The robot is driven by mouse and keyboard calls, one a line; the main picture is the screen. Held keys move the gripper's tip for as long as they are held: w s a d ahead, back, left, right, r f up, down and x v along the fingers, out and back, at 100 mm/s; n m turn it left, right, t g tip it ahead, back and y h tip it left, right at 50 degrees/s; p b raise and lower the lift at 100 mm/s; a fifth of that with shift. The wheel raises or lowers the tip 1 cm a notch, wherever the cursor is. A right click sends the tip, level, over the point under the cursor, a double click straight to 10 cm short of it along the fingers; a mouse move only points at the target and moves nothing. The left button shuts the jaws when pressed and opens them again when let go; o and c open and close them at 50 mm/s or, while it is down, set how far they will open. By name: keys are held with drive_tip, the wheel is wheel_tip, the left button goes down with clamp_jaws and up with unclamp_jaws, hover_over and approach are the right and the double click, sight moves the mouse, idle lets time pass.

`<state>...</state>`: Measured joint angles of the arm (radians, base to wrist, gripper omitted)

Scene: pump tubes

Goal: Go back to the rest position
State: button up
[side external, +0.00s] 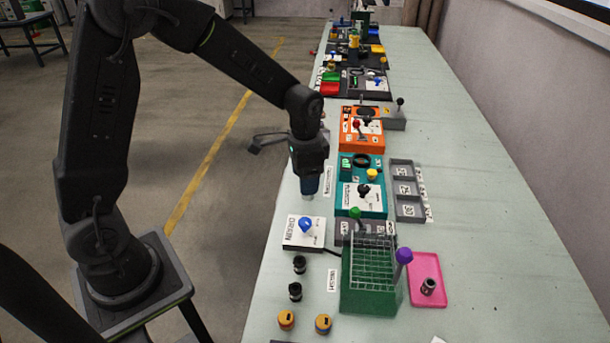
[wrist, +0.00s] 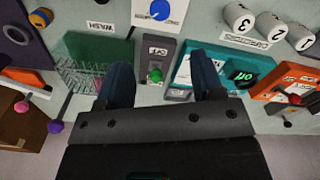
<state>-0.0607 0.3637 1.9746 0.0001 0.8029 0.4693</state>
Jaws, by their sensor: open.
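My gripper (side external: 309,188) hangs above the left side of the table in the side external view, pointing down, near the teal device and the white box with the blue knob. In the wrist view its two dark blue fingers (wrist: 160,88) are spread apart with nothing between them. Behind the gap shows a grey box with a green knob (wrist: 155,75).
A white box with a blue knob (side external: 305,226), a teal device (side external: 345,198), an orange device (side external: 350,140) and a grey tray (side external: 407,165) line the table. A pink tray (side external: 434,297) holds a dark cylinder. Black and orange-topped pieces stand at the front left. The table's right side is clear.

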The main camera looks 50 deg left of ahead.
drive_tip(key=s+d+r+n+t, duration=0.2)
drive_tip(key=s+r+n+t, duration=0.2)
drive_tip(key=s+r, duration=1.1)
drive_tip(key=s+t, duration=0.1)
drive_tip(key=s, duration=0.3)
drive_tip(key=shift+d+r+n+t, duration=0.2)
drive_tip(key=shift+r+n+t, duration=0.1)
drive_tip(key=shift+r, duration=0.05)
